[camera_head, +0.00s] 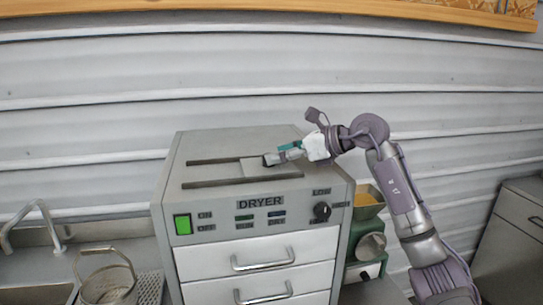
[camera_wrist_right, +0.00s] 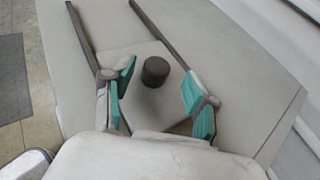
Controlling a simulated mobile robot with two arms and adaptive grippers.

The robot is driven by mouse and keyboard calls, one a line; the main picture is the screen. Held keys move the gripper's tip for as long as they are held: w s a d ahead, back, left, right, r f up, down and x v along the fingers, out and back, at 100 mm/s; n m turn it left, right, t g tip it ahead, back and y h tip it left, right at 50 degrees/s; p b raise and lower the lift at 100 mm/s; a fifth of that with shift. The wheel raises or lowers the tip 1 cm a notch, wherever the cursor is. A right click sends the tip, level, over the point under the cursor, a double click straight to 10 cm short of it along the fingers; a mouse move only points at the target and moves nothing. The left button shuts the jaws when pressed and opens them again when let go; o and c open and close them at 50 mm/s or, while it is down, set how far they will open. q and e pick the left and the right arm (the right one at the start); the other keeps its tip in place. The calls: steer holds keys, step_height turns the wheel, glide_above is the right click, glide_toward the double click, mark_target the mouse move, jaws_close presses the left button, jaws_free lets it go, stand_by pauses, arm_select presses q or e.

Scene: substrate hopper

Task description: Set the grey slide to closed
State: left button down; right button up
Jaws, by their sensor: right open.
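The grey slide (camera_wrist_right: 135,55) is a flat plate between two dark slots in the top of the grey dryer box (camera_head: 225,146). It also shows in the head view (camera_head: 254,169), toward the right part of the slots. A short dark round knob (camera_wrist_right: 155,72) stands on the plate. My right gripper (camera_wrist_right: 157,88) is open, with one teal-padded finger on each side of the knob and visible gaps to both. In the head view, my right gripper (camera_head: 281,156) reaches in from the right, low over the slide, hiding part of it. My left gripper is out of view.
The dryer front has a green switch (camera_head: 183,224), a black dial (camera_head: 322,211) and drawers (camera_head: 262,255). A green machine with an orange-filled hopper (camera_head: 366,198) stands close on the right. A faucet (camera_head: 38,222) and wire basket (camera_head: 107,280) are at left.

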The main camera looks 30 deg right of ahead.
steer(key=v, duration=0.9)
steer(key=shift+d, duration=0.15)
